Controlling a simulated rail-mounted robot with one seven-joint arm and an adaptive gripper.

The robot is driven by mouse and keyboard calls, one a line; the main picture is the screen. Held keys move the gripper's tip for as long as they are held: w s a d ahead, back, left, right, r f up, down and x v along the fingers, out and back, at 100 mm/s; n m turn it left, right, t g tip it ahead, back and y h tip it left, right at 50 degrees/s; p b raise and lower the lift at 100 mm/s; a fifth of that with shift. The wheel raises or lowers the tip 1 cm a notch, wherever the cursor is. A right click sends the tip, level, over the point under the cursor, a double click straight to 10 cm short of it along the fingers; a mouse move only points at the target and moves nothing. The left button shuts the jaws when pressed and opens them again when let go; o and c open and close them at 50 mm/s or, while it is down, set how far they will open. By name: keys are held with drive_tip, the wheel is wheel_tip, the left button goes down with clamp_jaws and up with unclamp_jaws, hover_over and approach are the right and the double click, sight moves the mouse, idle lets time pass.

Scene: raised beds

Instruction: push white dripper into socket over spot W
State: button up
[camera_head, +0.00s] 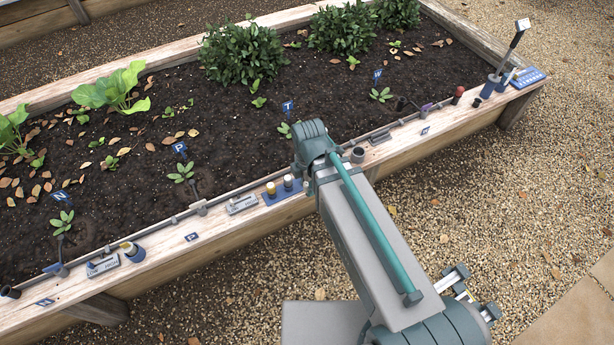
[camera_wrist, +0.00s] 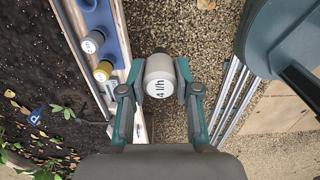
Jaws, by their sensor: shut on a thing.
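In the wrist view my gripper (camera_wrist: 158,84) is shut on a pale dripper (camera_wrist: 160,72) with "4 l/h" on its white end. It holds the dripper over gravel, just outside the bed's wooden rim. In the head view the gripper and dripper are hidden behind my arm. A blue sign (camera_head: 377,74), seemingly marked W, stands by a small plant (camera_head: 381,95) in the soil. I cannot tell which is the socket.
A blue holder (camera_head: 268,199) on the rim carries a yellow dripper (camera_wrist: 103,70) and a grey dripper (camera_wrist: 92,42). A grey pipe (camera_head: 150,232) runs along the rim.

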drive_tip(key=shift+s+r, duration=0.35)
drive_tip(key=shift+r, duration=0.05)
drive_tip(key=shift+r+p, duration=1.5)
drive_tip(key=shift+p, duration=0.2)
drive_tip(key=shift+f, duration=0.15)
